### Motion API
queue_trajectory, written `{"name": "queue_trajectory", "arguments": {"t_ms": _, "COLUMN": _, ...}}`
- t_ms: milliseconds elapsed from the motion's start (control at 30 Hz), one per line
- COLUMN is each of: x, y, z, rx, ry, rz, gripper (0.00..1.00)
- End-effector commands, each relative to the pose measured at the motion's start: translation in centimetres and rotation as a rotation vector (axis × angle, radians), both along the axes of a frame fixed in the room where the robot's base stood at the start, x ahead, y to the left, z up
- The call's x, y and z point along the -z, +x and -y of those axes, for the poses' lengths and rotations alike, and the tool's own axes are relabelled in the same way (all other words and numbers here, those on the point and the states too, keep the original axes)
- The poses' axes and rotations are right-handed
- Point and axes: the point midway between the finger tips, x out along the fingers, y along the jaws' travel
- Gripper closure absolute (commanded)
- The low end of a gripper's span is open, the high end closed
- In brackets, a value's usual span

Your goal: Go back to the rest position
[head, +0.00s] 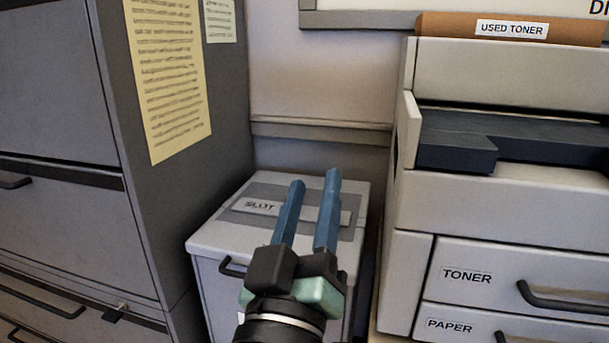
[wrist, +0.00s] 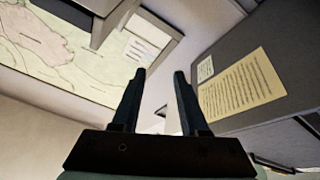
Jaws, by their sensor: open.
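My gripper (head: 313,182) shows in the head view with its two blue fingers apart and nothing between them. It is in front of the white box labelled SLOT (head: 212,243), which it partly covers. In the wrist view my gripper (wrist: 155,75) is also open and empty, with its fingers pointing toward the upper part of the picture. No held object shows in either view.
A grey filing cabinet (head: 60,90) with a yellow notice (head: 165,75) stands at left. A printer (head: 500,190) with TONER and PAPER drawers stands at right, a USED TONER box (head: 450,24) on top. The wrist view shows a wall map (wrist: 50,50).

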Motion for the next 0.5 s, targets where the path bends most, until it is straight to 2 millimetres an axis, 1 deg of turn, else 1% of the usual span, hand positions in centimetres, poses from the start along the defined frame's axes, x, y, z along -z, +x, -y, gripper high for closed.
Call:
{"name": "queue_trajectory", "arguments": {"t_ms": 33, "x": -4.1, "y": -1.2, "z": 0.3, "rx": -0.061, "ry": 0.082, "rz": 0.096, "gripper": 0.56}}
{"name": "queue_trajectory", "arguments": {"t_ms": 67, "x": -6.0, "y": -1.9, "z": 0.2, "rx": -0.101, "ry": 0.124, "rz": 0.143, "gripper": 0.56}}
{"name": "queue_trajectory", "arguments": {"t_ms": 100, "x": -8.4, "y": -3.0, "z": 0.2, "rx": -0.156, "ry": 0.177, "rz": 0.202, "gripper": 0.56}}
{"name": "queue_trajectory", "arguments": {"t_ms": 167, "x": -11.7, "y": -4.7, "z": 0.1, "rx": -0.237, "ry": 0.243, "rz": 0.284, "gripper": 0.56}}
{"name": "queue_trajectory", "arguments": {"t_ms": 200, "x": -13.7, "y": -6.0, "z": 0.0, "rx": -0.294, "ry": 0.279, "rz": 0.336, "gripper": 0.56}}
{"name": "queue_trajectory", "arguments": {"t_ms": 267, "x": -16.5, "y": -8.1, "z": -0.3, "rx": -0.379, "ry": 0.326, "rz": 0.408, "gripper": 0.56}}
{"name": "queue_trajectory", "arguments": {"t_ms": 300, "x": -18.2, "y": -9.6, "z": -0.4, "rx": -0.437, "ry": 0.351, "rz": 0.456, "gripper": 0.56}}
{"name": "queue_trajectory", "arguments": {"t_ms": 333, "x": -19.4, "y": -10.8, "z": -0.6, "rx": -0.48, "ry": 0.367, "rz": 0.489, "gripper": 0.56}}
{"name": "queue_trajectory", "arguments": {"t_ms": 400, "x": -22.0, "y": -10.2, "z": -0.7, "rx": -0.474, "ry": 0.368, "rz": 0.468, "gripper": 0.56}}
{"name": "queue_trajectory", "arguments": {"t_ms": 467, "x": -23.4, "y": -10.1, "z": -0.7, "rx": -0.471, "ry": 0.368, "rz": 0.466, "gripper": 0.56}}
{"name": "queue_trajectory", "arguments": {"t_ms": 500, "x": -24.5, "y": -10.1, "z": -0.7, "rx": -0.471, "ry": 0.367, "rz": 0.466, "gripper": 0.56}}
